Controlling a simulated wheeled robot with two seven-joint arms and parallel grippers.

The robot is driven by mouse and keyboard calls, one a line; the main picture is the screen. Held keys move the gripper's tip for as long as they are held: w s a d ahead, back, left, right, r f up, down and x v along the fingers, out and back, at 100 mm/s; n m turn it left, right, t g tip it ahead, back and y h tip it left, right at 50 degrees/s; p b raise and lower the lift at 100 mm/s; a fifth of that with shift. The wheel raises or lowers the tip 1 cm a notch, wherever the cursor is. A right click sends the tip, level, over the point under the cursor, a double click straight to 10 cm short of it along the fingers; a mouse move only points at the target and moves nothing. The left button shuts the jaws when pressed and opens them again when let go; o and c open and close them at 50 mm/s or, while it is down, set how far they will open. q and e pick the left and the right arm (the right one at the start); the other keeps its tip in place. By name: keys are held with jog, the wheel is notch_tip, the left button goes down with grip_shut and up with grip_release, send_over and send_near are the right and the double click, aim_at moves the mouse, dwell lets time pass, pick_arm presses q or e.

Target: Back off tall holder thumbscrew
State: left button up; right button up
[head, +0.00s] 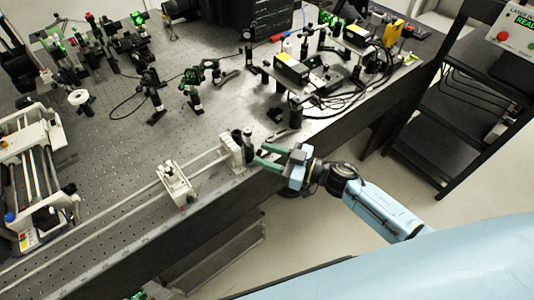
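A pale holder (234,150) with a tall upright plate stands at the right end of the long rail, by the bench's front edge. A small dark upright cylinder (248,137) shows at its right side. The thumbscrew is too small to make out. My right gripper (262,156) comes in from the right at the bench edge, its green fingers pointing left at the holder. The fingers are spread apart, with their tips close to the holder's right side. I cannot tell whether they touch it. My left gripper is not in view.
A lower pale carrier (177,184) sits further left on the rail (130,209). Optics posts and a cabled board (315,75) stand behind the gripper. A pale instrument (30,170) is at the far left. A black shelf cart (450,120) stands to the right; floor between is clear.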

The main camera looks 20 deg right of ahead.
jog(key=shift+w+a, duration=0.1)
jog(key=shift+c, duration=0.3)
grip_shut()
